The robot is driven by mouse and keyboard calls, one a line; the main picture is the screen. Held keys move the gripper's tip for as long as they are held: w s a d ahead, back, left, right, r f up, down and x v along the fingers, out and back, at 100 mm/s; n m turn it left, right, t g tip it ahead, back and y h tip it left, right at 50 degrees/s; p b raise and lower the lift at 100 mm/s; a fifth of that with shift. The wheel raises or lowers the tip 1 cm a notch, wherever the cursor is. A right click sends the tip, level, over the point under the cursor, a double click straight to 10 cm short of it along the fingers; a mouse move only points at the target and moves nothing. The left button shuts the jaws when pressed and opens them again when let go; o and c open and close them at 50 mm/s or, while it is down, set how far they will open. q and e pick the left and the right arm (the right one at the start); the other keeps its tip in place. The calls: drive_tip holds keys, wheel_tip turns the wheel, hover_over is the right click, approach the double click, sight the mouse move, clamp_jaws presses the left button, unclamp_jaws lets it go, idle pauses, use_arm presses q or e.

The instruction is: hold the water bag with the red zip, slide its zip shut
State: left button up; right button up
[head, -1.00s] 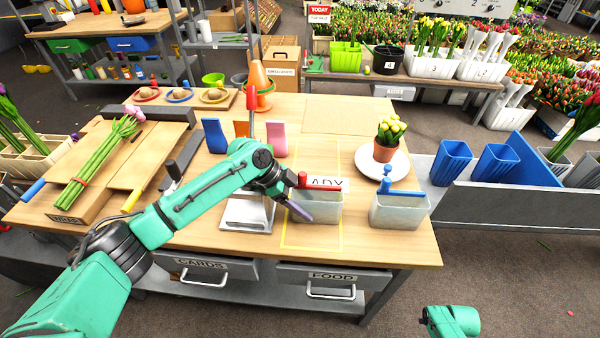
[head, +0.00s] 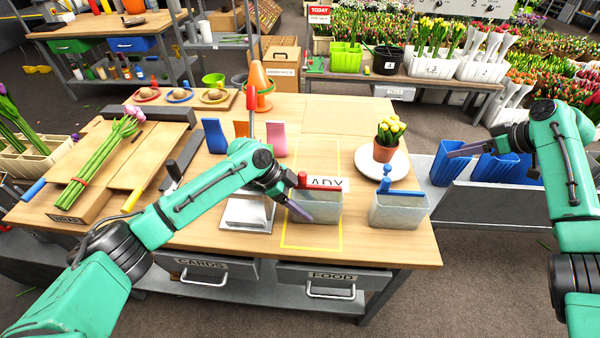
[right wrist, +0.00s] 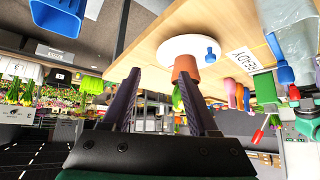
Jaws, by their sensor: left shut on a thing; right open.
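The water bag with the red zip (head: 322,209) is a translucent pouch standing upright inside a yellow outline on the table. Its red zip strip runs along the top, with a red slider (head: 302,178) near the left end. My left gripper (head: 300,211) is shut on the bag's left side, below the slider. My right gripper (head: 452,152) is open and empty in the air, right of the table and well away from the bag. Its spread fingers (right wrist: 160,85) show in the right wrist view with nothing between them.
A similar bag with a blue zip (head: 398,212) stands to the right. A potted yellow flower (head: 386,150) sits on a white plate (head: 403,165) behind it. A metal stand (head: 247,214) is close left of the red-zip bag.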

drive_tip(key=a+r+n+g+y, duration=0.1)
drive_tip(key=a+r+n+g, duration=0.15)
drive_tip(key=a, duration=0.85)
drive_tip(key=n+g, duration=0.4)
drive_tip(key=n, duration=0.5)
approach(305, 173)
drive_tip(key=a+x, duration=0.1)
drive_tip(key=x, duration=0.9)
drive_tip(key=shift+d+f, duration=0.1)
drive_tip(key=shift+f, duration=0.4)
drive_tip(key=shift+d, duration=0.1)
clamp_jaws()
